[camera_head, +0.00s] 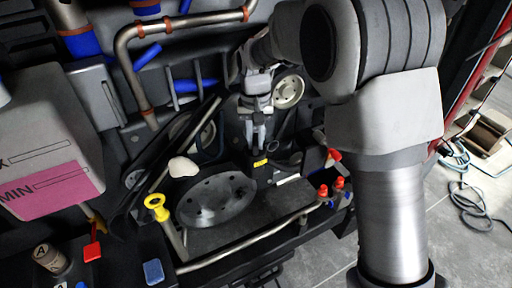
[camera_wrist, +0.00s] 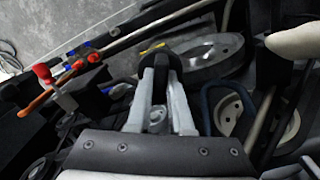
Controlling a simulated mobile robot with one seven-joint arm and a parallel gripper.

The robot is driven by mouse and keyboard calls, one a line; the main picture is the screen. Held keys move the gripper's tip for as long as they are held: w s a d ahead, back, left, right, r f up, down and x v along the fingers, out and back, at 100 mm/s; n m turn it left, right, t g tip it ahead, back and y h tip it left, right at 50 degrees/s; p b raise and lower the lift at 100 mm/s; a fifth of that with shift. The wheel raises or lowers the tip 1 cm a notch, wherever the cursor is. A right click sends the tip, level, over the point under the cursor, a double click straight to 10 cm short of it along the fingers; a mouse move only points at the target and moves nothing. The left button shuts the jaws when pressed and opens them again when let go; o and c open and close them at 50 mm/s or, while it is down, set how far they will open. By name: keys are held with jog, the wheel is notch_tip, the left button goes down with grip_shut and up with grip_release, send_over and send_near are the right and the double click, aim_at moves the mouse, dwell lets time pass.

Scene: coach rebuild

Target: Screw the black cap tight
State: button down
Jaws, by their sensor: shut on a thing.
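My gripper (camera_head: 257,143) reaches down into the middle of the engine bay in the head view. In the wrist view my gripper (camera_wrist: 161,72) has its two grey fingers close together at the tips, shut on a dark round piece that looks like the black cap (camera_wrist: 155,57). A small yellow part (camera_head: 260,162) sits just below the fingertips in the head view, and some yellow shows beside the cap in the wrist view. The fingers and cap hide what lies under the cap, so its seating and thread cannot be seen.
A dark grey perforated disc (camera_head: 216,199) lies left of my gripper. A yellow ring-topped stick (camera_head: 157,207), a bent metal pipe (camera_head: 245,240) and red-capped fittings (camera_head: 330,190) stand around it. A pink and white tank (camera_head: 45,140) is at left. Pulleys (camera_head: 288,91) lie behind the gripper.

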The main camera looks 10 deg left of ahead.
jog(key=shift+a, duration=0.2)
jog(key=m, duration=0.4)
jog(key=shift+a+r+p, duration=0.1)
jog(key=shift+p, duration=0.25)
jog(key=shift+m, duration=1.2)
jog(key=shift+a+m+p, duration=0.15)
jog(key=shift+m+p, duration=0.3)
jog(key=shift+m, duration=0.85)
jog(key=c, duration=0.7)
grip_release()
jog(key=shift+c, duration=0.2)
jog(key=o, duration=0.4)
jog(key=shift+d, duration=0.2)
